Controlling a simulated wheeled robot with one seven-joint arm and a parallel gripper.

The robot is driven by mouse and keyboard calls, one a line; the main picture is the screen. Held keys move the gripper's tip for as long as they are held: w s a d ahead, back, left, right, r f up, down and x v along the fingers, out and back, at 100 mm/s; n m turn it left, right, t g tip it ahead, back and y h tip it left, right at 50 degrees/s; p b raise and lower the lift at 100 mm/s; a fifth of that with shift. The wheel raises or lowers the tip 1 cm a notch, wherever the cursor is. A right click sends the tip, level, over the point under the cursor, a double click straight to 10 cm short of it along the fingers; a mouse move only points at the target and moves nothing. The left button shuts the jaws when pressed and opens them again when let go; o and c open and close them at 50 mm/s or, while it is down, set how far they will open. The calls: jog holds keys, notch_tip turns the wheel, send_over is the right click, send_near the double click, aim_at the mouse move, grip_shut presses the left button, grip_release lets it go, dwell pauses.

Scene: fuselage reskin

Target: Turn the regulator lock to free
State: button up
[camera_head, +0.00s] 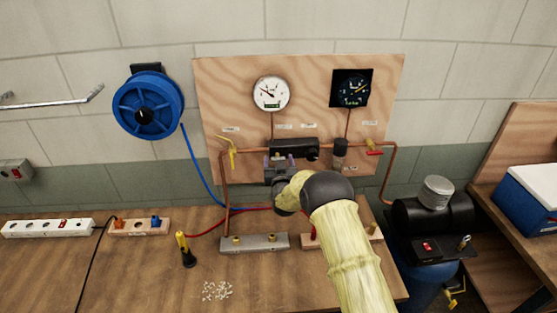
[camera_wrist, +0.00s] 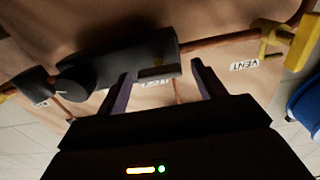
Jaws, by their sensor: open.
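The regulator is a dark block (camera_head: 293,146) on the copper pipe of the plywood panel, and it also shows in the wrist view (camera_wrist: 110,62). In the wrist view a small dark slotted piece (camera_wrist: 158,72) sits at its end, in front of my fingers; I cannot tell for sure whether this is the lock or how it is set. A round dark knob (camera_wrist: 76,86) is at the other end. My gripper (camera_head: 280,158) is just below and in front of the regulator. In the wrist view my gripper (camera_wrist: 161,74) has its fingers apart, with nothing visible held.
A white gauge (camera_head: 270,93) and a black gauge (camera_head: 352,89) are above. A yellow vent valve (camera_wrist: 292,42) and a red-handled valve (camera_head: 374,148) flank the regulator. A metal block (camera_head: 254,243) and a yellow-black tool (camera_head: 186,250) are on the bench (camera_head: 120,280).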

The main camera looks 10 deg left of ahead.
jog(key=c, duration=1)
